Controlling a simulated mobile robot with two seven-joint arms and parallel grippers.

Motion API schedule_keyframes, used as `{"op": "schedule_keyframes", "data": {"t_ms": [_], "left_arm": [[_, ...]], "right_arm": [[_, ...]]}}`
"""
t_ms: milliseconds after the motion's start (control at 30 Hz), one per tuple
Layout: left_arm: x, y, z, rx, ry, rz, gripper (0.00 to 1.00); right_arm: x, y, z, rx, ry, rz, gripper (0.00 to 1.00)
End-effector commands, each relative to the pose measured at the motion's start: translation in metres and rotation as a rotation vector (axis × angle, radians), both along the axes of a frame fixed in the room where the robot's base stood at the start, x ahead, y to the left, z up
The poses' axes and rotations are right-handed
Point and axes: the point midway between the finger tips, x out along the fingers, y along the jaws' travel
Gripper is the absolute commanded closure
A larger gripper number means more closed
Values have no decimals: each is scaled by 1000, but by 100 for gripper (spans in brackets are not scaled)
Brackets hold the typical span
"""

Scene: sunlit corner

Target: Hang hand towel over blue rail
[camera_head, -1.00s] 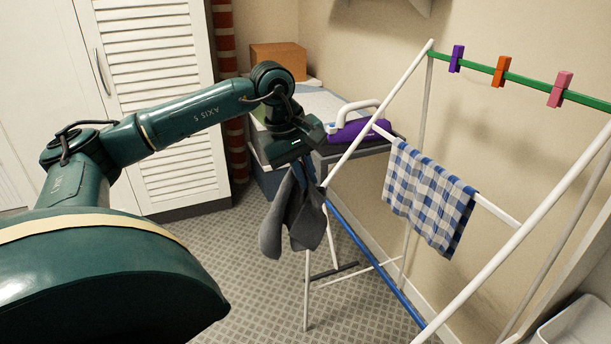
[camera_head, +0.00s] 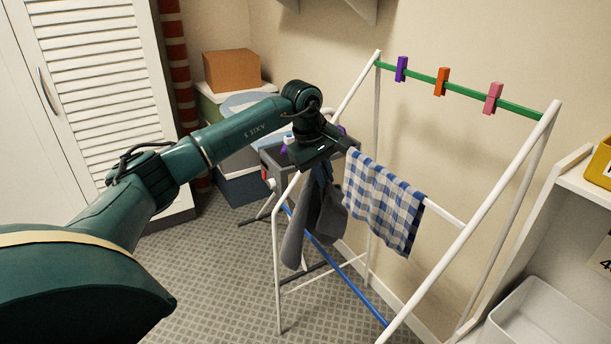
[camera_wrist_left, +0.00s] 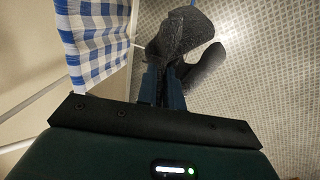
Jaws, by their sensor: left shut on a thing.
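My left gripper (camera_head: 322,170) is shut on a dark grey hand towel (camera_head: 316,218), which hangs limp below the fingers in two flaps. In the left wrist view the gripper's fingers (camera_wrist_left: 163,86) point at the bunched towel (camera_wrist_left: 186,36), with the floor beyond it. The blue rail (camera_head: 345,275) is a low bar of the white drying rack (camera_head: 470,225). In the head view the towel covers part of the rail's far stretch; whether they touch, I cannot tell. My right gripper is out of view.
A blue checked cloth (camera_head: 385,200) hangs on a white rail just right of my gripper. The green top rail (camera_head: 465,87) carries purple, orange and pink pegs. A cardboard box (camera_head: 232,70) stands behind. A pale bin (camera_head: 540,325) and yellow container (camera_head: 600,165) are at right.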

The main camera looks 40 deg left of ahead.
Motion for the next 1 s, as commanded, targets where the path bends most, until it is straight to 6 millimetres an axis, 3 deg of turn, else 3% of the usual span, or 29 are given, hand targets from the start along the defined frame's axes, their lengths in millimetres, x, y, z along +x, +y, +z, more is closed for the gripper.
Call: {"op": "schedule_keyframes", "data": {"t_ms": [467,500,1000], "left_arm": [[72,-32,1,-2,0,-1,100],[69,-29,-16,0,2,0,100],[68,-29,-96,-1,0,1,100]], "right_arm": [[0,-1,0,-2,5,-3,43],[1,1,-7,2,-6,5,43],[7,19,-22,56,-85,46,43]]}}
